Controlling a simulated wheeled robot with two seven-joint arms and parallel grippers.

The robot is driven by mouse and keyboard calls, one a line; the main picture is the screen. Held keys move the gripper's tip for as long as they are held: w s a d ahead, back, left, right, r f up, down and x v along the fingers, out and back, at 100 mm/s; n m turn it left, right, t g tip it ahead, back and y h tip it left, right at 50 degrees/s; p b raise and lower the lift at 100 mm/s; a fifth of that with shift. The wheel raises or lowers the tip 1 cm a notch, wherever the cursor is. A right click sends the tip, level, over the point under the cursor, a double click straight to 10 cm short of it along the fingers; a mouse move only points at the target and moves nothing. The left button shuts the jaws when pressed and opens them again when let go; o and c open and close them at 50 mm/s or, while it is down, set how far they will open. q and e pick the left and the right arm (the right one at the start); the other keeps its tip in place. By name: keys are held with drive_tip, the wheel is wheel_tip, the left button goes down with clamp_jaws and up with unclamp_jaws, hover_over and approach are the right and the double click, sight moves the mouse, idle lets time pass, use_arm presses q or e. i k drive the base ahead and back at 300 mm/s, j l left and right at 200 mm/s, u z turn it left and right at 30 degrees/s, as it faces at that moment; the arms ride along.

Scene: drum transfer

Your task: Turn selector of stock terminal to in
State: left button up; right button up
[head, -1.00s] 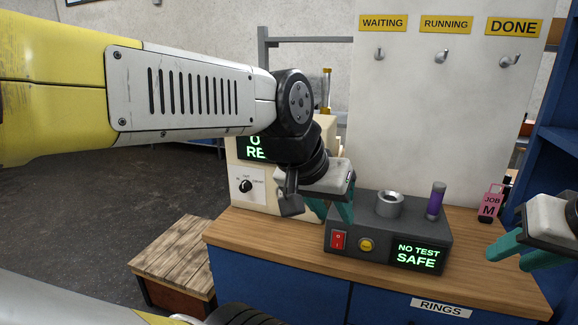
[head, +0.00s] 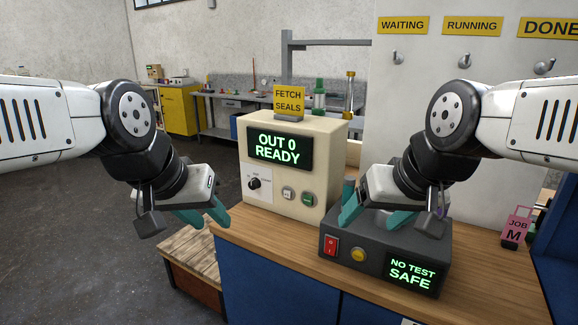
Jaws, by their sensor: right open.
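The stock terminal (head: 330,165) is a cream box on the wooden counter, with a green-lit display (head: 279,147) reading "OUT 0 READY". Its selector (head: 254,184) is a small black knob on a white plate at the lower left of the front. The plate's labels and the knob's pointing are too small to read surely. My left gripper (head: 208,220) is open and empty, left of the selector and a little lower, apart from it. My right gripper (head: 357,222) is open and empty, right of the terminal, in front of or over the dark test box.
A white and a green button (head: 308,199) sit right of the selector. A "FETCH SEALS" sign (head: 289,100) stands on top. The dark test box (head: 385,262) reads "NO TEST SAFE". A pink "JOB M" tag (head: 516,228) is at right. A wooden crate (head: 190,262) stands low at left.

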sight(255, 183)
drive_tip(key=j+u, duration=0.15)
drive_tip(key=j, duration=1.4)
